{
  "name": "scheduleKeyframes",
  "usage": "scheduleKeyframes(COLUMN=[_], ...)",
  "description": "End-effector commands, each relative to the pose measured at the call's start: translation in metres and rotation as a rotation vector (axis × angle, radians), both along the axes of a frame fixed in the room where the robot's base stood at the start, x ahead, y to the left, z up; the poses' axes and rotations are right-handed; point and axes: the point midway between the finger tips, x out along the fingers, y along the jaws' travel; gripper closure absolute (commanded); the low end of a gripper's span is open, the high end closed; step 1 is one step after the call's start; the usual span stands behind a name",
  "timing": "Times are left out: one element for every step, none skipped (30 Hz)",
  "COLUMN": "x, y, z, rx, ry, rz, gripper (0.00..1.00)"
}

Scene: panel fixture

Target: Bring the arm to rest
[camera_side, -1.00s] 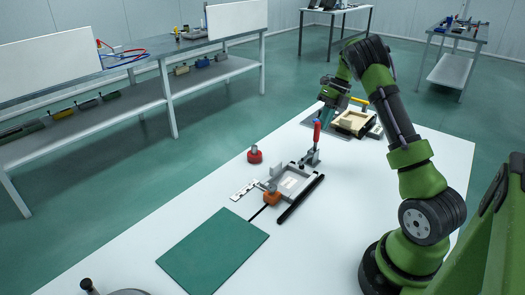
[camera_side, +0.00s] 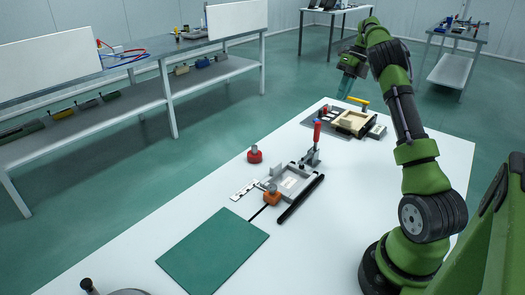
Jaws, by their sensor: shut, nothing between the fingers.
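My gripper (camera_side: 345,86) is at the far end of the white table, in the air above and behind the wooden tray. It points down and is shut, with nothing seen in it. It looks apart from everything on the table, though its fingertips are small in this view. My green and black arm rises at the right and bends over toward the far end.
A wooden tray (camera_side: 355,123) sits on a dark mat with a yellow-handled part (camera_side: 359,101) beside it.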

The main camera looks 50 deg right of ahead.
Motion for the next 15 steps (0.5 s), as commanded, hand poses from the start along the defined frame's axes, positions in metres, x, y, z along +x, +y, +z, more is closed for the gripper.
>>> scheduleKeyframes(x=[0.0,-0.001,-0.001,-0.002,-0.002,-0.004,-0.007,-0.01,-0.016,-0.021,-0.025,-0.027,-0.028,-0.029,-0.028], y=[-0.001,-0.002,-0.002,-0.003,-0.005,-0.008,-0.011,-0.014,-0.017,-0.017,-0.016,-0.011,-0.007,-0.001,0.008], z=[0.003,0.005,0.006,0.006,0.006,0.005,0.001,-0.005,-0.015,-0.019,-0.021,-0.021,-0.021,-0.019,-0.017], rx=[-0.001,-0.001,-0.004,-0.009,-0.02,-0.043,-0.059,-0.073,-0.087,-0.101,-0.119,-0.144,-0.164,-0.183,-0.21], ry=[-0.001,-0.002,-0.005,-0.009,-0.015,-0.025,-0.031,-0.036,-0.048,-0.065,-0.088,-0.124,-0.151,-0.178,-0.217], rz=[0.001,0.003,0.013,0.028,0.051,0.096,0.137,0.184,0.258,0.322,0.392,0.495,0.573,0.649,0.755], gripper=[1.0,1.0,1.0,1.0,1.0,1.0,1.0,1.0,1.0,1.0,1.0,1.0,1.0,1.0,1.0])
